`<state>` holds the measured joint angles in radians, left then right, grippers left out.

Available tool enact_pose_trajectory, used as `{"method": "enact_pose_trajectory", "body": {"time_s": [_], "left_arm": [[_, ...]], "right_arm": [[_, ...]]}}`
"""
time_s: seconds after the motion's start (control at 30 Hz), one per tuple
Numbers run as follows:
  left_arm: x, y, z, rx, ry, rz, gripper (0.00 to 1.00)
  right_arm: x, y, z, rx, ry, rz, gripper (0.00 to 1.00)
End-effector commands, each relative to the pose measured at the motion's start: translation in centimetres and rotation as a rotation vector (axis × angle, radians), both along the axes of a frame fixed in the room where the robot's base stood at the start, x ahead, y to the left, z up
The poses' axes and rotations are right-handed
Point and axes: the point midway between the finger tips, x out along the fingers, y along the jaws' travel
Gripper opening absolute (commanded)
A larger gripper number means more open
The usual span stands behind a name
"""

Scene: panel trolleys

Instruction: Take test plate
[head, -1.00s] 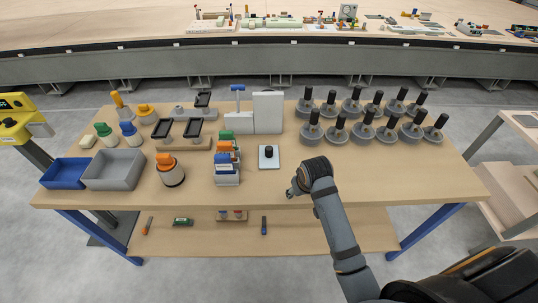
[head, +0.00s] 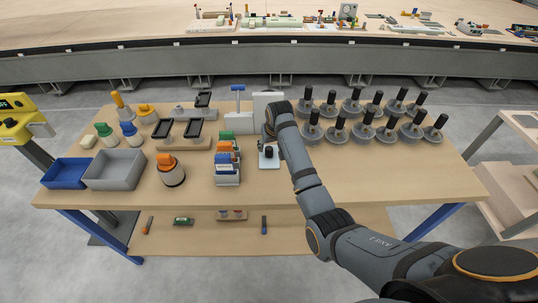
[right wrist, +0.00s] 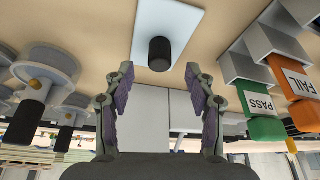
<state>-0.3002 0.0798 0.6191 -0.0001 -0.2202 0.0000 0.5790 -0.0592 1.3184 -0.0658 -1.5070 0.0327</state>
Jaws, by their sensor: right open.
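The test plate (head: 268,164) is a small pale plate with a black upright knob, lying on the wooden table right of the coloured card holder. In the right wrist view the plate (right wrist: 182,18) is at the top, and its black knob (right wrist: 160,54) lies in line with the gap between my fingers. My right gripper (head: 268,140) is over the plate's far side, its fingertips partly hidden by my own wrist. In the right wrist view my right gripper (right wrist: 160,76) is open and empty, its two fingers apart. My left gripper is out of view.
The holder with coloured blocks (head: 227,170) stands close left of the plate. A white upright panel (head: 268,103) stands behind it. Several grey weights with black handles (head: 337,132) stand to the right. The table front right (head: 400,185) is clear.

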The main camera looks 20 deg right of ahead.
Motion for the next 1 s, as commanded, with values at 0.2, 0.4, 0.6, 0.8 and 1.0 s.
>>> {"method": "enact_pose_trajectory", "body": {"time_s": [0.2, 0.4, 0.6, 0.8, 1.0], "left_arm": [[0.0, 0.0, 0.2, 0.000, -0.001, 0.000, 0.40], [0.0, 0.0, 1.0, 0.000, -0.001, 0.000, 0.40], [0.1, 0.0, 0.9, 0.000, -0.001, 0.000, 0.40], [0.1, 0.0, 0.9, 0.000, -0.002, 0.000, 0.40], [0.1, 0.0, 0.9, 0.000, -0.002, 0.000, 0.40]], "right_arm": [[0.3, 0.0, -0.8, 0.000, 0.001, 0.000, 0.56], [1.5, -0.1, -3.8, 0.000, 0.002, 0.000, 0.56], [2.1, -0.1, -5.3, 0.001, -0.002, 0.000, 0.56], [2.1, -0.1, -5.3, 0.001, -0.002, 0.000, 0.53], [2.1, -0.1, -5.3, 0.001, -0.002, 0.000, 0.26]]}}
